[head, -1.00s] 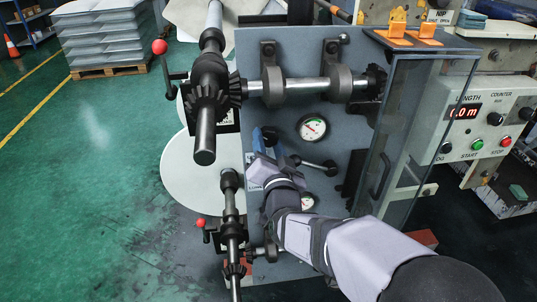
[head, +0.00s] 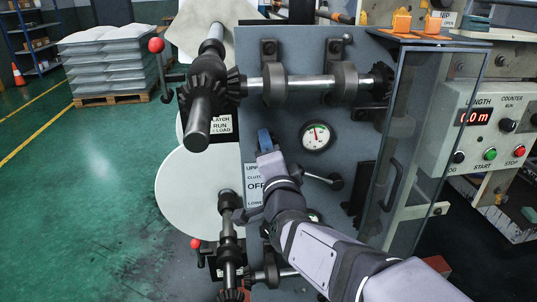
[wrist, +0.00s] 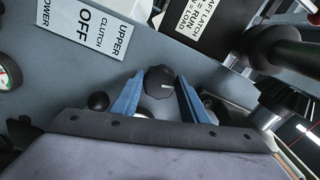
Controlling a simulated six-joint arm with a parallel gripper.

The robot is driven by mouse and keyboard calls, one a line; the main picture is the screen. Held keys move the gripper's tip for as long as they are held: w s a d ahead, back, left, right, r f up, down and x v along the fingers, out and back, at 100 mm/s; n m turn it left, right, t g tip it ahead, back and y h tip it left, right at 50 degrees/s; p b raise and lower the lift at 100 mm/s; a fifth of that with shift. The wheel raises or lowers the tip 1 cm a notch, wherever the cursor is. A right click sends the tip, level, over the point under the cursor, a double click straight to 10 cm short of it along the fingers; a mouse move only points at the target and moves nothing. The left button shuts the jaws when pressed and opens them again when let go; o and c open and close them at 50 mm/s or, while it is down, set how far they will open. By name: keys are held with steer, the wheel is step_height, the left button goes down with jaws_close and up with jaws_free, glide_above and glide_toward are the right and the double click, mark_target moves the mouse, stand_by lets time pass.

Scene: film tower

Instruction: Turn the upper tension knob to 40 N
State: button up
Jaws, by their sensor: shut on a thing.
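My gripper (head: 265,141) is at the grey front panel (head: 290,95), left of the upper round gauge (head: 317,136). In the wrist view its two blue fingers (wrist: 160,90) are on either side of the black upper tension knob (wrist: 160,77), which has a white pointer mark, and are shut on it. In the head view my gripper hides the knob. The gauge has a white face with red and green marks; its exact reading is too small to tell. A sliver of a gauge also shows at the wrist view's left edge (wrist: 6,76).
A clutch label (wrist: 85,25) is beside the knob in the wrist view. A shaft with bevel gears (head: 305,85) crosses above my gripper. A black-knobbed lever (head: 335,181) sticks out to the right. A lower gauge (head: 314,216) is partly hidden by my arm. A clear guard (head: 432,130) stands right.

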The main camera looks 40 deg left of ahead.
stand_by(0.3)
steer(key=o, duration=1)
steer(key=v, duration=0.7)
steer(key=shift+s+d, duration=0.15)
